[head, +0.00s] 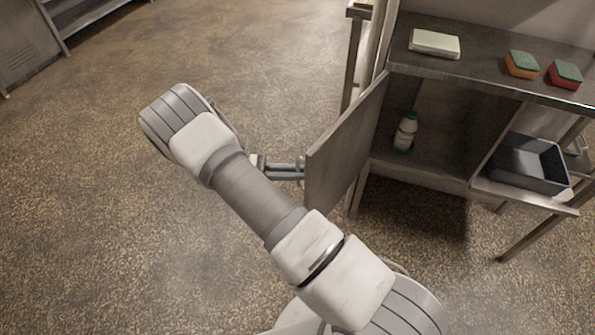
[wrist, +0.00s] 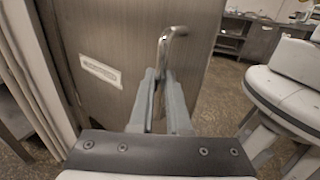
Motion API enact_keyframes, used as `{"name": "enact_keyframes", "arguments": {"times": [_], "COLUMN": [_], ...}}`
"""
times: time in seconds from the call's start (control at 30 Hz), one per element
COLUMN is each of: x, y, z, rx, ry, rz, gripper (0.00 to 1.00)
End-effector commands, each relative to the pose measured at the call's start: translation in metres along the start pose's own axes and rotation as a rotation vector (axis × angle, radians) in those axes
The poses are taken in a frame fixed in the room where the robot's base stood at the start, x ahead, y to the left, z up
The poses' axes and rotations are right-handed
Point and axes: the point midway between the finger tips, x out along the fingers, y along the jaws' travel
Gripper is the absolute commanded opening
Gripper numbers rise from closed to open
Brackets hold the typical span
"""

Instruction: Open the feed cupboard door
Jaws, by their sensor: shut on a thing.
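The cupboard door (head: 343,152) stands swung open from the cupboard (head: 425,169), showing the dark inside. In the wrist view the door's outer face (wrist: 105,32) fills the upper left, with a pale label (wrist: 100,71) whose writing is too small to read. A bent metal handle (wrist: 174,33) sticks out of the door. My gripper (wrist: 164,78) is shut on this handle, with a finger on each side. In the head view my gripper (head: 300,172) reaches the door's outer face from the left, and the handle is hidden there.
A white bottle (head: 405,131) stands inside the cupboard. On top lie a pale box (head: 434,43), an orange-green sponge (head: 522,64) and a red-green sponge (head: 565,74). A dark tray (head: 530,163) sits on the right shelf. Floor left of the door is clear.

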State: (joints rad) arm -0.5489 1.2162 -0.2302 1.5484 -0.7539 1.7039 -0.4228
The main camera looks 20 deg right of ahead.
Motion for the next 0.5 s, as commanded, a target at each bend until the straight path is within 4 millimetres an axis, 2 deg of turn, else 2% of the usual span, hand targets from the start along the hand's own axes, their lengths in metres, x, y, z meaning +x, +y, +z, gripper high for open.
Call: {"name": "enact_keyframes", "arguments": {"times": [0.13,0.17,0.3,0.5], "x": [0.0021,0.0021,0.0015,0.0008], "y": [0.0022,0.0022,0.0015,0.0008], "z": [0.0011,0.0011,0.0008,0.0005], "rx": [0.003,0.003,0.002,0.001], "ry": [-0.002,-0.002,-0.002,-0.001], "rz": [0.001,0.001,0.000,0.000], "gripper": [0.00,0.20,0.45,0.45]}}
